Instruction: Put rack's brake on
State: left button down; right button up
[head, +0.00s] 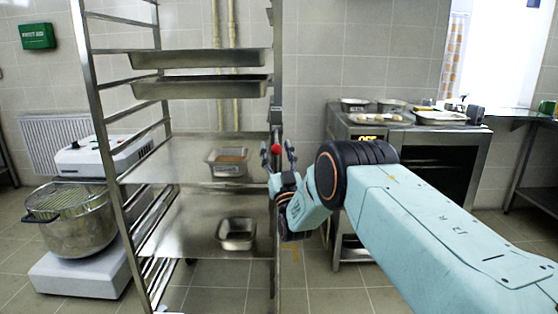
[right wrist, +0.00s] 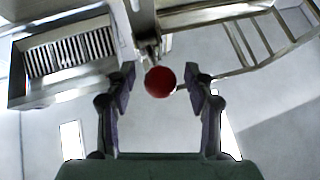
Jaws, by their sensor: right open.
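The rack (head: 273,200) is a tall metal frame with trays, standing at the left and centre of the head view. A red ball knob (head: 276,149), which looks like the brake's handle, is at its right post. In the right wrist view the red knob (right wrist: 160,82) sits between the two fingers, with a gap on each side. My right gripper (head: 278,156) is open around the knob, and its fingers also show in the right wrist view (right wrist: 160,88). It does not visibly touch the knob. My left gripper is not in view.
Deep trays (head: 200,88) and small pans (head: 237,233) sit on the rack. A mixer with a steel bowl (head: 75,220) stands to its left. A steel oven or counter (head: 405,135) with pans stands to the right. Tiled floor shows between rack and counter.

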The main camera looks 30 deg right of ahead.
jog(key=v, duration=1.2)
